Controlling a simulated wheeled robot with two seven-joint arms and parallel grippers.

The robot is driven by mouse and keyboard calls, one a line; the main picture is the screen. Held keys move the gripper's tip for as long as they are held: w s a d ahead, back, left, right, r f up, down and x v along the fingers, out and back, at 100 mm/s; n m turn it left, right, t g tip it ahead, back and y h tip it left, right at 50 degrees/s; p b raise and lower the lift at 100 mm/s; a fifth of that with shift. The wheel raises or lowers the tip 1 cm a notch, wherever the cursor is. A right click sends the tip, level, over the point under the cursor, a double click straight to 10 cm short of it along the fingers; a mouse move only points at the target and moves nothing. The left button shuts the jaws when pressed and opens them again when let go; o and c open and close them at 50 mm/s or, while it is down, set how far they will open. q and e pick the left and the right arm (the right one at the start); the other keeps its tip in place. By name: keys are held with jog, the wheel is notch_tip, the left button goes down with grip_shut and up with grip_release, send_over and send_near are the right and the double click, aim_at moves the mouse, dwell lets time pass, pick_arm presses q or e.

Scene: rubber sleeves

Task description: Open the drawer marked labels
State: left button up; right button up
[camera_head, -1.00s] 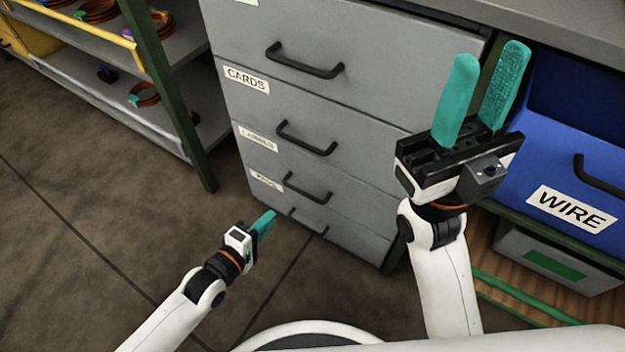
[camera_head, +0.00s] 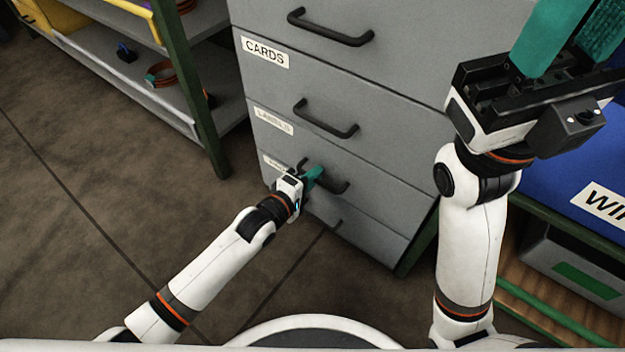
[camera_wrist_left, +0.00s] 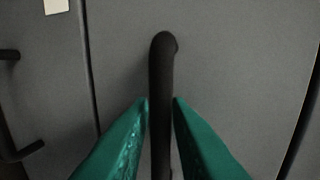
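The labels drawer (camera_head: 372,182) is a grey front with a small white label (camera_head: 274,118) at its upper left, below the CARDS drawer. It is flush with the drawers around it. Its black bar handle (camera_head: 341,187) is partly hidden by my left gripper (camera_head: 316,175). In the left wrist view, the dark handle (camera_wrist_left: 162,85) lies between the two green fingers of my left gripper (camera_wrist_left: 161,103), with narrow gaps on both sides. My right gripper (camera_head: 580,42) is open and empty at the upper right, its fingertips cut off by the frame.
The CARDS drawer (camera_head: 390,130) and another grey drawer are above, and a low drawer (camera_head: 365,229) is below. A shelf rack with a green post (camera_head: 187,95) stands left. A blue bin (camera_head: 547,187) marked WIRE is at right. The floor at left is clear.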

pick_arm(q)
grip_shut()
